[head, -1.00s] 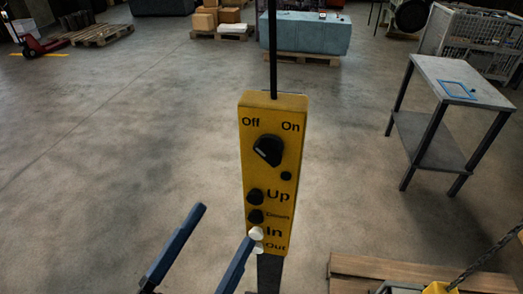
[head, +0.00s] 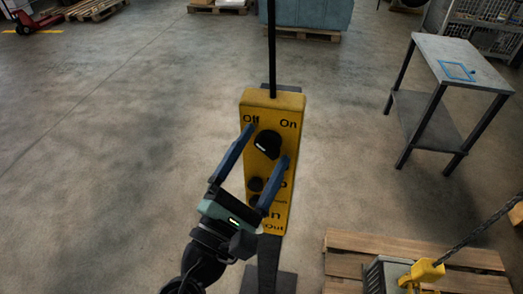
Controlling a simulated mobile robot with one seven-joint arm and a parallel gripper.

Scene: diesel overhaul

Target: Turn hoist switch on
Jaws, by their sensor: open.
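The yellow hoist control box (head: 290,112) hangs upright from a dark rod in the middle of the head view. Its black rotary switch (head: 267,144) sits near the top, between the labels Off and On. The light mark on the knob points up and left, toward Off. My gripper (head: 267,146) is open, with one blue finger to the left of the knob and the other to its lower right. I cannot tell whether either finger touches the knob. The fingers and gripper body hide parts of the lower buttons and labels.
A grey metal table (head: 462,66) stands at the right. A wooden pallet (head: 350,243) at the lower right carries a grey and yellow device (head: 425,270). Pallets and a blue-grey block (head: 310,15) are at the back. The floor to the left is clear.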

